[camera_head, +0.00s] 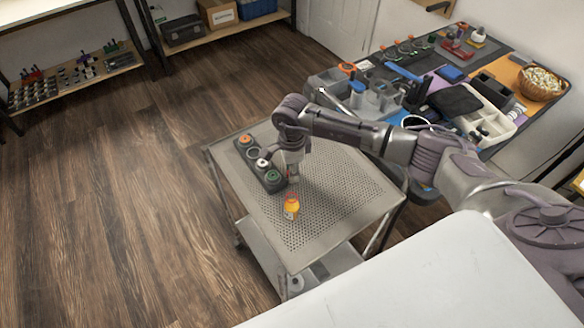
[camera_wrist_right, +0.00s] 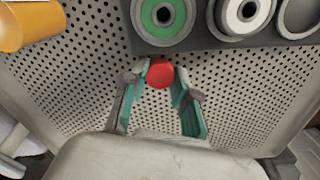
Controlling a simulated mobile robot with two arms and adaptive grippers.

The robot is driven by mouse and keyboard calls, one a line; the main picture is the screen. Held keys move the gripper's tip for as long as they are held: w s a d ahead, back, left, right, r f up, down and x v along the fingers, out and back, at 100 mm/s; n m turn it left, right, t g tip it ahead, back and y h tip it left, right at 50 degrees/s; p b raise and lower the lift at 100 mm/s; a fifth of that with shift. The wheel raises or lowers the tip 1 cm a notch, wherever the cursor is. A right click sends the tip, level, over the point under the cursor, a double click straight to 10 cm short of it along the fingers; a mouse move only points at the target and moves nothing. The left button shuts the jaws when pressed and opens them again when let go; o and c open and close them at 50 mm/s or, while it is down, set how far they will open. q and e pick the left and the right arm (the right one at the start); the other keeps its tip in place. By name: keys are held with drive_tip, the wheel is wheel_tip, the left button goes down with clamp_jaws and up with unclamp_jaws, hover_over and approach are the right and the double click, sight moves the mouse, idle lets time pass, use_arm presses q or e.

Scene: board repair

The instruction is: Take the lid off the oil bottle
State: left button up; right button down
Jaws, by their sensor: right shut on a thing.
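The oil bottle (camera_head: 291,209) is small and yellow-orange and stands upright on the perforated top of the cart. In the right wrist view, part of the orange bottle (camera_wrist_right: 28,22) shows at the upper left corner, apart from the fingers. My right gripper (camera_head: 292,178) points down above the cart, just behind the bottle. In the right wrist view its fingertips (camera_wrist_right: 160,75) are closed on a small round red lid (camera_wrist_right: 160,74). The lid is off to the side of the bottle, not on it. My left gripper is not in view.
A dark holder (camera_head: 253,160) with several round spools or rings stands on the cart (camera_head: 335,205), close beside my right gripper. The cart top right of the bottle is clear. A cluttered workbench (camera_head: 545,110) with tools and a basket (camera_head: 541,83) lies behind my right arm.

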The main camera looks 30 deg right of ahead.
drive_tip(key=shift+f+b, duration=0.2)
drive_tip(key=shift+b, duration=0.1)
drive_tip(key=c, duration=0.9)
unclamp_jaws()
drive_tip(key=shift+r, duration=0.1)
